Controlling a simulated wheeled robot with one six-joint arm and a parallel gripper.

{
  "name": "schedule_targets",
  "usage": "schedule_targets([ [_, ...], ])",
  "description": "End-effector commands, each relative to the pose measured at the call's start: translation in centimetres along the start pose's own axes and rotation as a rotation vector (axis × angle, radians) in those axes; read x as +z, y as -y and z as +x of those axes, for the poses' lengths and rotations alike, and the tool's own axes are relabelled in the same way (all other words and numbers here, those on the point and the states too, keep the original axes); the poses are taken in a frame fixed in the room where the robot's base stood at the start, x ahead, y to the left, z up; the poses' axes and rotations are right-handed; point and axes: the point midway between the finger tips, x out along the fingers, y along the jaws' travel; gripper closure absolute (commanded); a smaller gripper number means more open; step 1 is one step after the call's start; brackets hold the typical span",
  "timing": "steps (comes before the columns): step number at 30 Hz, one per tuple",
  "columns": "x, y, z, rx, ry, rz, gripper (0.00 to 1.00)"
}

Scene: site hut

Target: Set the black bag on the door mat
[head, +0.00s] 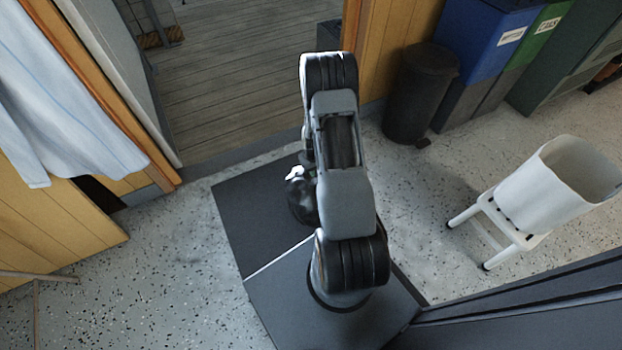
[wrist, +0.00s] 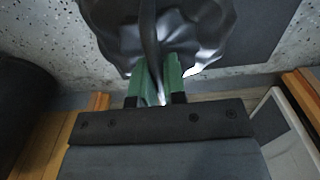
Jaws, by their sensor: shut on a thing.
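The black bag (head: 301,205) is shiny and wrinkled. In the head view it shows beside my arm, partly hidden by it, over the dark door mat (head: 245,220). In the wrist view the bag (wrist: 120,30) fills the top middle, and a dark strip of it runs between the green fingers of my gripper (wrist: 158,78). My gripper is shut on this strip. The mat (wrist: 245,35) shows at the upper right of the wrist view. I cannot tell whether the bag's underside touches the mat. My gripper is mostly hidden behind my arm in the head view.
An open doorway with a plank floor (head: 235,85) lies beyond the mat. A black bin (head: 420,95) and blue (head: 482,45) and green bins stand at the right. A white stool (head: 500,228) bears a white bucket (head: 560,190). Light cloth (head: 60,95) hangs at the left. Speckled floor (head: 170,260) is clear left of the mat.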

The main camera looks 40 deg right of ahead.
Motion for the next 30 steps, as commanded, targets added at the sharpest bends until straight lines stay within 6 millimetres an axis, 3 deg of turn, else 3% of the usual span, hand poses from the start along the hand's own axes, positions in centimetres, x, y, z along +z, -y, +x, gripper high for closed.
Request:
schedule_targets([
  [8,-0.3,0.7,0.9,0.001,-0.003,-0.001,1.0],
  [16,-0.3,1.1,4.2,0.001,-0.002,0.0,1.0],
  [29,-0.4,1.1,4.7,0.001,-0.003,0.0,1.0],
  [30,-0.3,1.1,4.8,0.001,-0.002,0.0,0.87],
])
